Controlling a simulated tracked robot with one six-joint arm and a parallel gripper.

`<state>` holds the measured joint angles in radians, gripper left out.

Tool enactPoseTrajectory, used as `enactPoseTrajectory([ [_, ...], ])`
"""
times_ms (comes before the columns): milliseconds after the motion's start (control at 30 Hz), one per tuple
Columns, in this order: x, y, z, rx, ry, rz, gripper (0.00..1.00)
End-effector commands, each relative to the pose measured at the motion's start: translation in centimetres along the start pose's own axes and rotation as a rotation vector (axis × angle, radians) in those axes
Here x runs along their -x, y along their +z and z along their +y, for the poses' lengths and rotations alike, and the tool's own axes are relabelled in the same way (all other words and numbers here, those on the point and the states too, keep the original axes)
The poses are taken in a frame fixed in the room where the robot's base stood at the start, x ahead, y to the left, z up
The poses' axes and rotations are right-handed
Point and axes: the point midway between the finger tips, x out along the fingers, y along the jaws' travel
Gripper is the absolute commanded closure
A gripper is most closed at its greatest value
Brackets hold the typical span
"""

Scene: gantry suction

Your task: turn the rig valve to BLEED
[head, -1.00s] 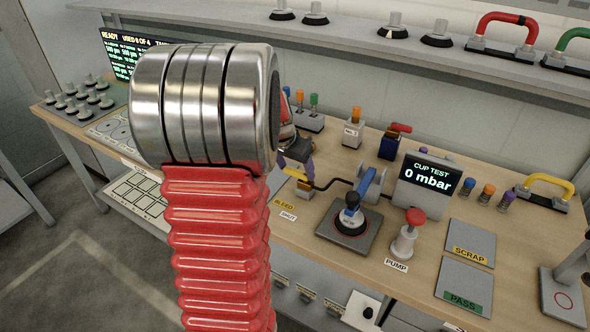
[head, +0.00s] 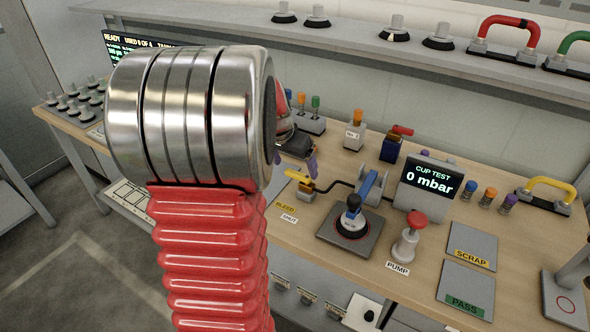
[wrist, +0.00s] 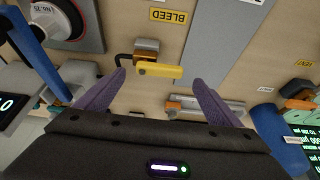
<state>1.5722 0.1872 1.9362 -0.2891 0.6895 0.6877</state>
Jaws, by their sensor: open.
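The rig valve has a yellow lever (wrist: 160,70) on a brass-coloured body (wrist: 146,47), joined to a black pipe. In the wrist view the lever lies crosswise, and the yellow BLEED label (wrist: 170,16) is above it. In the head view the BLEED label (head: 285,207) and a white SHUT label (head: 289,218) lie on the bench just in front of the valve. My gripper (wrist: 157,78) is open, with one purple finger on each side of the lever in the wrist view. I see no contact. In the head view my arm hides part of the gripper.
Beyond are a red-topped pump (head: 409,240), the CUP TEST display (head: 428,187) and the SCRAP (head: 472,246) and PASS (head: 465,290) pads. A shelf (head: 430,60) runs behind.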

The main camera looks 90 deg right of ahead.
Motion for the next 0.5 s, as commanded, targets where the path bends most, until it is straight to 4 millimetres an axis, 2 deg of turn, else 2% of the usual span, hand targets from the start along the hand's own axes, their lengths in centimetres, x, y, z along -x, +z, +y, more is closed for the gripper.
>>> enactPoseTrajectory([
  [200, 4.0, 0.0, -0.1, 0.000, -0.002, 0.003, 0.12],
  [500, 8.8, 0.1, -0.2, -0.001, -0.002, 0.001, 0.12],
])
